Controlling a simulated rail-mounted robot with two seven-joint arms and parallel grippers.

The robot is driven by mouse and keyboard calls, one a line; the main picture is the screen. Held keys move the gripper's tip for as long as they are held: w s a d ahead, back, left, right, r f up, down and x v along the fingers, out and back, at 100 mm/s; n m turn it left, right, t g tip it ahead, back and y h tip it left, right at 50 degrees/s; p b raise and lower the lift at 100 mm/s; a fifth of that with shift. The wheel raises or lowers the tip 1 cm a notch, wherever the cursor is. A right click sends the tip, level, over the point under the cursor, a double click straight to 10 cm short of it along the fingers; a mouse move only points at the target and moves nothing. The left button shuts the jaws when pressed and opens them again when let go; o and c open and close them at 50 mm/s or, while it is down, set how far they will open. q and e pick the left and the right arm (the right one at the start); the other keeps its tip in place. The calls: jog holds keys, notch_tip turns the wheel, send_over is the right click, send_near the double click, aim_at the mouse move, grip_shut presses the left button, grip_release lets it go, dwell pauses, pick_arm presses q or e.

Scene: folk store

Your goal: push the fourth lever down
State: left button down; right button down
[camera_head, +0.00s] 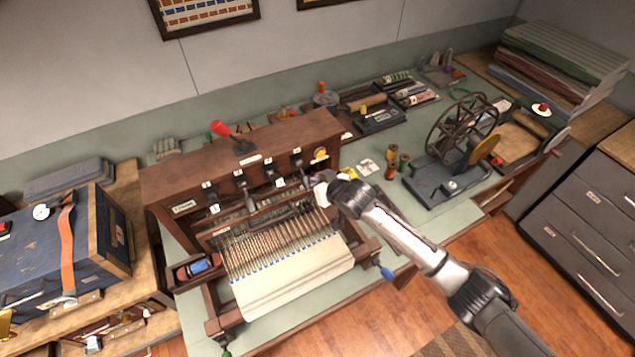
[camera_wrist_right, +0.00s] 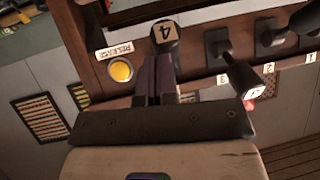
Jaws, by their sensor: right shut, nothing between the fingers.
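The loom's dark wooden front board (camera_head: 180,187) carries a row of numbered black levers. The fourth lever's black knob, marked 4 (camera_wrist_right: 165,32), shows in the right wrist view just beyond my fingertips. In the head view its number plate (camera_head: 297,151) sits at the right end of the row, and my gripper partly hides the lever. My right gripper (camera_head: 312,184) is shut and empty in front of it; its fingers (camera_wrist_right: 154,62) point at the knob. I cannot tell whether they touch. The neighbouring lever (camera_wrist_right: 240,75) is close beside the fingers. My left gripper is not in view.
A yellow button (camera_wrist_right: 121,70) labelled RELEASE is next to the fourth lever. Strung threads and pale cloth (camera_head: 295,280) lie below the levers. A red-handled lever (camera_head: 220,129) stands on top. A spoked wheel (camera_head: 463,130) stands to the right.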

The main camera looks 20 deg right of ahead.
jog(key=d+p+v, duration=0.1)
jog(key=p+v, duration=0.1)
jog(key=v, duration=1.1)
jog(key=shift+w+d+r+p, duration=0.15)
jog(key=shift+w+r+p, duration=0.05)
jog(key=shift+r+p, duration=0.1)
dwell(0.6)
